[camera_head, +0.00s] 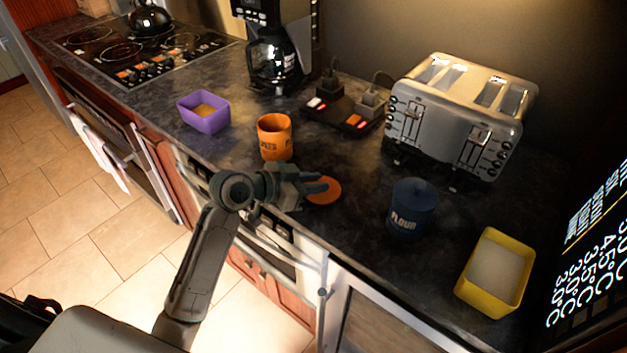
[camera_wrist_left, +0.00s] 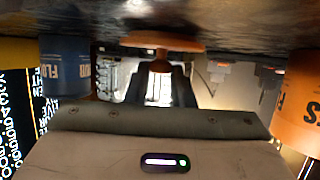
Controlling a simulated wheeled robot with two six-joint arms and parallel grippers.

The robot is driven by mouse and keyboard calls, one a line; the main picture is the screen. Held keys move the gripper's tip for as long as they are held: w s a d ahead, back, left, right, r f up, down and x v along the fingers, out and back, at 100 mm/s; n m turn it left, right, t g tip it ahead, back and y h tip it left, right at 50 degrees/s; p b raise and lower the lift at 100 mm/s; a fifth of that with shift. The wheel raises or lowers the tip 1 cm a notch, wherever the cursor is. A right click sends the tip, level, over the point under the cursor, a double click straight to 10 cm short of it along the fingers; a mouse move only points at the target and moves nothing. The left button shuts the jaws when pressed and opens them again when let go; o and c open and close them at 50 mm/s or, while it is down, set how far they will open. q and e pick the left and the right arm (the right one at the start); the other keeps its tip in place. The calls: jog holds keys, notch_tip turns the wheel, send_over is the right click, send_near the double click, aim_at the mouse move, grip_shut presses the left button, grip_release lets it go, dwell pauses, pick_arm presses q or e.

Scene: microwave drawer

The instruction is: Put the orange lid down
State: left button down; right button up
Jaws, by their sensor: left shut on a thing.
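The orange lid (camera_head: 325,191) is a flat round disc at the front part of the dark counter, right of the open orange canister (camera_head: 274,137). My left gripper (camera_head: 318,185) is shut on the lid's knob (camera_wrist_left: 160,63). In the left wrist view, which looks upside down, the lid (camera_wrist_left: 162,41) is flat with its knob between the two fingers (camera_wrist_left: 162,84). The disc is at or very near the counter surface; I cannot tell whether it touches. The orange canister also shows at the right of the wrist view (camera_wrist_left: 297,105). My right gripper is not in view.
A lidded blue flour canister (camera_head: 412,208) and a yellow container (camera_head: 497,272) stand to the right. A purple container (camera_head: 204,112) is left, a toaster (camera_head: 460,115) and a power strip (camera_head: 345,112) behind. The counter between the lid and the blue canister is clear.

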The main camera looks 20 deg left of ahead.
pick_arm(q)
jog(key=shift+f, duration=0.1)
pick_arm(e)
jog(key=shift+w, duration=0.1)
pick_arm(q)
jog(key=c, duration=1.2)
grip_release()
jog(key=shift+c, duration=0.2)
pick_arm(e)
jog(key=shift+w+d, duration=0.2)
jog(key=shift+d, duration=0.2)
pick_arm(q)
jog(key=shift+r, duration=0.2)
jog(key=shift+s+a, duration=0.15)
jog(key=b+v, duration=0.2)
jog(key=v, duration=0.6)
jog(key=shift+s+a+r, duration=0.1)
jog(key=shift+s, duration=0.05)
jog(key=v, duration=0.3)
jog(key=shift+r, duration=0.15)
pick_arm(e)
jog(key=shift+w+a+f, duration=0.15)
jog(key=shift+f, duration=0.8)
